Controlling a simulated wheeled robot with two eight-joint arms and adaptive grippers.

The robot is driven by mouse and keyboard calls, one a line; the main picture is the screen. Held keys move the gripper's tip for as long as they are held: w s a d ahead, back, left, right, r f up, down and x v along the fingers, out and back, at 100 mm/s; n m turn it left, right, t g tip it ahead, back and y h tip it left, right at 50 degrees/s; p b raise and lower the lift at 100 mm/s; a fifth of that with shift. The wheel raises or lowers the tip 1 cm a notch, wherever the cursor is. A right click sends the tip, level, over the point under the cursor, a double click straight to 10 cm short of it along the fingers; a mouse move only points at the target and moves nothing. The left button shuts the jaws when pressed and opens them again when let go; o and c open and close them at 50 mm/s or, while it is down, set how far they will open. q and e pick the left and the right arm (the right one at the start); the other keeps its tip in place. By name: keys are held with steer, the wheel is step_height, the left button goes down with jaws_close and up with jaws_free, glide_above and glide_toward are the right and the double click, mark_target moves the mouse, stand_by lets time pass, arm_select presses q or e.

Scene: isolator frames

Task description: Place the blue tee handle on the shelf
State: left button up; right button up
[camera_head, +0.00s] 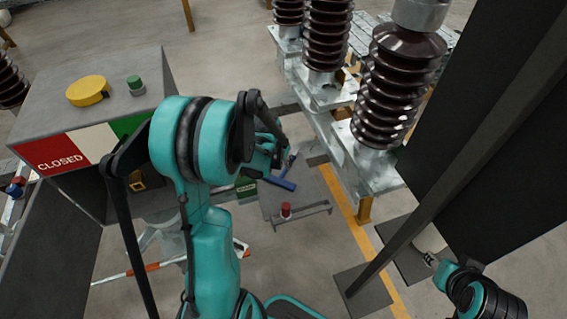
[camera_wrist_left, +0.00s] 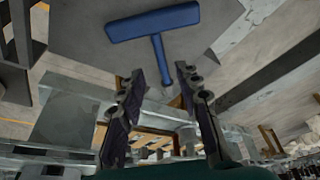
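The blue tee handle (camera_head: 279,183) shows just past my left gripper (camera_head: 288,160) in the head view, over or on the grey shelf (camera_head: 265,205); contact is unclear. In the left wrist view the blue tee handle (camera_wrist_left: 152,22) has its crossbar at the top and its stem pointing toward my left gripper (camera_wrist_left: 160,75). The stem's end appears between the two fingertips, with a gap on each side. The fingers are spread apart. My right gripper (camera_head: 431,260) is at the lower right, small and partly hidden, away from the handle.
A red knob (camera_head: 286,210) stands at the shelf's front. A grey box (camera_head: 110,115) with a "CLOSED" sign and yellow and green buttons is at the left. Brown ribbed insulators (camera_head: 398,85) stand at the right, beside a dark panel (camera_head: 490,110) and its post.

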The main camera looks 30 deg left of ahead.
arm_select(q)
steer(key=s+d+r+t, duration=0.1)
steer(key=s+d+r, duration=0.25)
steer(key=r, duration=0.25)
steer(key=s+d+r, duration=0.3)
steer(key=d+r, duration=0.2)
steer(key=r, duration=0.2)
steer(key=s+d+r+t, duration=0.2)
steer(key=s+d+r, duration=0.1)
steer(key=s+d, duration=0.4)
steer(key=s+p, duration=0.1)
steer(key=s, duration=0.2)
steer(key=shift+d+r+m, duration=0.2)
steer(key=shift+r+m, duration=0.15)
steer(key=shift+m, duration=0.05)
steer(key=shift+s, duration=0.1)
steer(key=shift+f+b, duration=0.6)
